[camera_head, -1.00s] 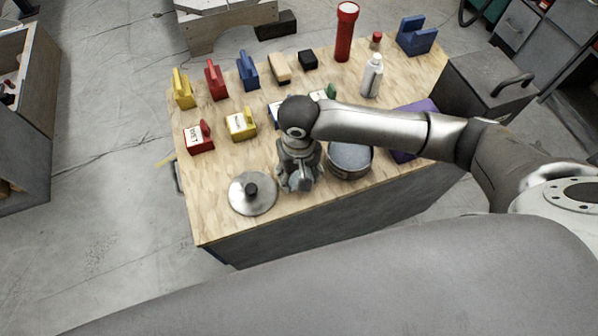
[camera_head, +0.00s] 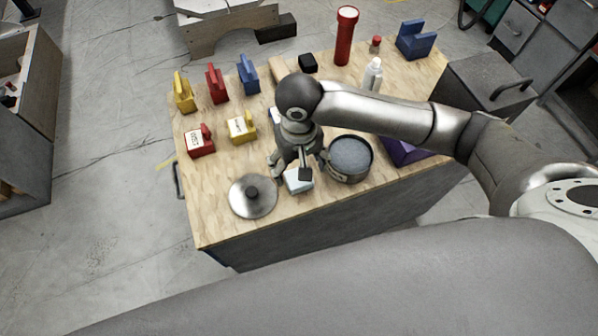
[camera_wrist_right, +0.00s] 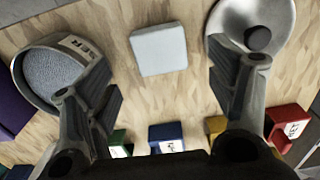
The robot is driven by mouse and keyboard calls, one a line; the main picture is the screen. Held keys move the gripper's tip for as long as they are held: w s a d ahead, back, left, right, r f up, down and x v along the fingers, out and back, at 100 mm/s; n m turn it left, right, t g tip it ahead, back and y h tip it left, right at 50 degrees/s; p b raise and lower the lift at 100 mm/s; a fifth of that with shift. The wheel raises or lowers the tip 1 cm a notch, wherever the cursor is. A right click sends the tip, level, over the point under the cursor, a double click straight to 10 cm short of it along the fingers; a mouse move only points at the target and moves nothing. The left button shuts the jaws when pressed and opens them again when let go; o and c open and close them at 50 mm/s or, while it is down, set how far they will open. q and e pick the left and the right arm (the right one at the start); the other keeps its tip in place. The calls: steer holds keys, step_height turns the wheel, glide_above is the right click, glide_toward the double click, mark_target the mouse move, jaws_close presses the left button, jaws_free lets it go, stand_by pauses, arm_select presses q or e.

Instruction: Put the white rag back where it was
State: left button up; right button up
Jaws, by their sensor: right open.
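The white rag (camera_head: 298,180) is a small pale square lying flat on the wooden tabletop, between the pot and the metal lid. It also shows whole in the right wrist view (camera_wrist_right: 158,48). My right gripper (camera_head: 290,171) is over the table just above and behind the rag, partly covering it in the head view. In the right wrist view its two fingers (camera_wrist_right: 167,90) are spread wide with nothing between them, and the rag lies beyond the fingertips, apart from them. My left gripper is not in view.
The round pot (camera_head: 350,158) with grey contents stands close right of the rag; the metal lid (camera_head: 253,195) lies to its left. Red (camera_head: 200,141) and yellow (camera_head: 242,128) labelled blocks, a white bottle (camera_head: 373,74) and a red cylinder (camera_head: 346,36) stand farther back. The front-left table corner is clear.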

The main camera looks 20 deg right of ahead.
step_height(320, 180, up, 6)
stand_by(0.7)
